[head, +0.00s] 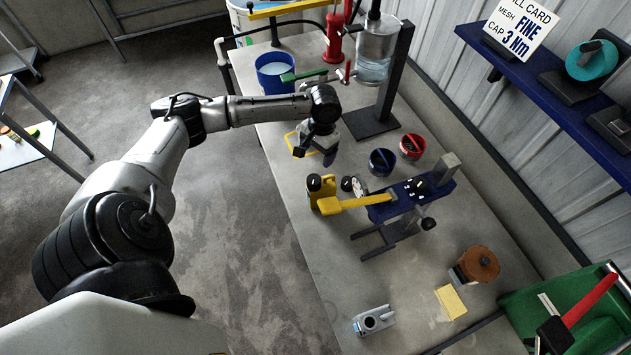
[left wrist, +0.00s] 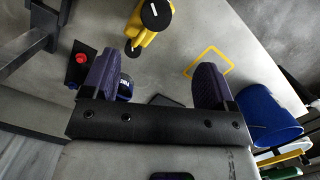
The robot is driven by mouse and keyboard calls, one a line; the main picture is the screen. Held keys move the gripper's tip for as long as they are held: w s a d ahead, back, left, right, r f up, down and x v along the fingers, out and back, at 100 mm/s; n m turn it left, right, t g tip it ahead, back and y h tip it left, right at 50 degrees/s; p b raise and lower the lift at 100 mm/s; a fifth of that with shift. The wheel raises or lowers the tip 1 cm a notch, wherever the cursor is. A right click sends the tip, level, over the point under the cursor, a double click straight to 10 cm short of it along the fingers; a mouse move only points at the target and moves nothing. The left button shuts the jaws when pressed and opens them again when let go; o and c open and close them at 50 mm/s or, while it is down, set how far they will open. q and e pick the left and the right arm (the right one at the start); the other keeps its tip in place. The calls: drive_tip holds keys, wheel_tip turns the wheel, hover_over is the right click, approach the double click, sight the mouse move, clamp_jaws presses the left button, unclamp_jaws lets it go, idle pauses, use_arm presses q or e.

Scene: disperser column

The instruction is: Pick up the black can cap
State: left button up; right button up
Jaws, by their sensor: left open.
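A yellow can (head: 326,192) stands on the bench beside the blue press, with a round black cap (head: 313,182) on its top. In the left wrist view the yellow can (left wrist: 146,36) is at the top, and its black cap (left wrist: 156,14) has a light mark. My left gripper (head: 320,157) is above the bench, beyond the can, pointing down. In the left wrist view its two purple fingers (left wrist: 154,85) are wide apart with nothing held between them; the can lies ahead, apart from them. My right gripper does not show.
The blue press (head: 412,194) with its yellow lever stands right of the can. A blue pot (head: 381,162) and a red pot (head: 411,147) are behind it. A blue bucket (head: 274,74) and a stand (head: 390,95) are farther back. A yellow outline (left wrist: 208,62) marks bare bench.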

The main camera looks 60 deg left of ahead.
use_arm(q)
hover_over(314, 179)
drive_tip(key=f, duration=0.6)
drive_tip(key=shift+w+a+f, duration=0.3)
drive_tip(key=shift+w+f, duration=0.05)
drive_tip(key=shift+s+f, duration=0.1)
drive_tip(key=shift+f, duration=0.4)
drive_tip(key=shift+s+d+f, duration=0.1)
drive_tip(key=shift+f, duration=0.75)
drive_tip(key=shift+s+d+f, duration=0.15)
drive_tip(key=shift+f, duration=0.7)
drive_tip(key=shift+s+d+f, duration=0.1)
drive_tip(key=shift+f, duration=0.75)
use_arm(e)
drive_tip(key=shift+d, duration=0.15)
use_arm(q)
drive_tip(key=c, duration=0.8)
drive_tip(key=shift+c, duration=1.3)
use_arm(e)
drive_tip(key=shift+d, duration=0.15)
use_arm(q)
drive_tip(key=shift+r, duration=0.15)
